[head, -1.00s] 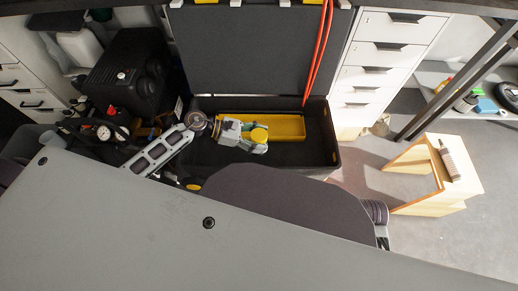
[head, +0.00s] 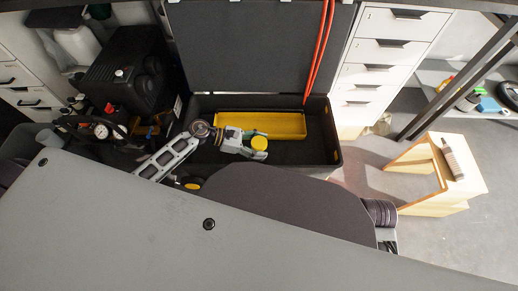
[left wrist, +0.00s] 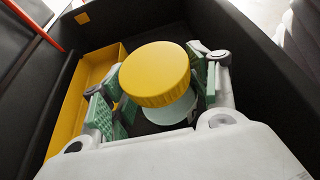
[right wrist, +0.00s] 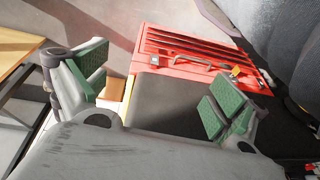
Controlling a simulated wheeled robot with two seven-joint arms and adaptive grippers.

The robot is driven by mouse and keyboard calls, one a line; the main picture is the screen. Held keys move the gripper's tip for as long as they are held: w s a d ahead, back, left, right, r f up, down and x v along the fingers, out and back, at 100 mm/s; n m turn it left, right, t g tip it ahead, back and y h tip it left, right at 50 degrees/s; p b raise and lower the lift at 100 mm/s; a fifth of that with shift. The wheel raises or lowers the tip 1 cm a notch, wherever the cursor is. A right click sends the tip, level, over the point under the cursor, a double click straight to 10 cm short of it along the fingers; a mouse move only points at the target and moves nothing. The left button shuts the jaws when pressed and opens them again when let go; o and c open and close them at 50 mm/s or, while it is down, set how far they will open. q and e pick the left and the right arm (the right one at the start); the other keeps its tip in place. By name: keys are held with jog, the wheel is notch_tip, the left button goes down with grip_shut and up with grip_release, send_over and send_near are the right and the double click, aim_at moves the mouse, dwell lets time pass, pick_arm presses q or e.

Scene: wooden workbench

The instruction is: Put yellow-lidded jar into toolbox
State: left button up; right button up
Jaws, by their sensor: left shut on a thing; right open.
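The jar with the yellow lid (head: 259,144) is between the fingers of my left gripper (head: 257,150), over the open black toolbox (head: 333,158). In the left wrist view the lid (left wrist: 155,73) and pale body of the jar show between the green pads (left wrist: 158,100). The jar is within the toolbox outline, in front of the yellow tray (head: 275,123). I cannot tell whether its base touches the toolbox floor. My right gripper (right wrist: 155,85) is open and empty in the right wrist view; it is not visible in the head view.
The raised toolbox lid (head: 255,50) stands behind, with red hoses (head: 319,55) at its right. A black machine (head: 125,75) is at the left, white drawers (head: 392,65) and a wooden stool (head: 445,175) at the right. A red case (right wrist: 195,60) shows in the right wrist view.

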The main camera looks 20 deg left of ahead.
pick_arm(q)
jog(key=shift+f, duration=1)
jog(key=shift+b, duration=0.3)
pick_arm(e)
jog(key=shift+s+a+r, duration=0.15)
jog(key=shift+r, duration=0.5)
pick_arm(q)
jog(key=shift+f, duration=0.15)
pick_arm(e)
jog(key=shift+f, duration=0.1)
pick_arm(q)
jog(key=o, duration=1.3)
jog(key=shift+o, duration=0.6)
pick_arm(e)
jog(key=shift+a, duration=0.1)
jog(key=shift+w+t, duration=0.3)
jog(key=shift+w, duration=0.05)
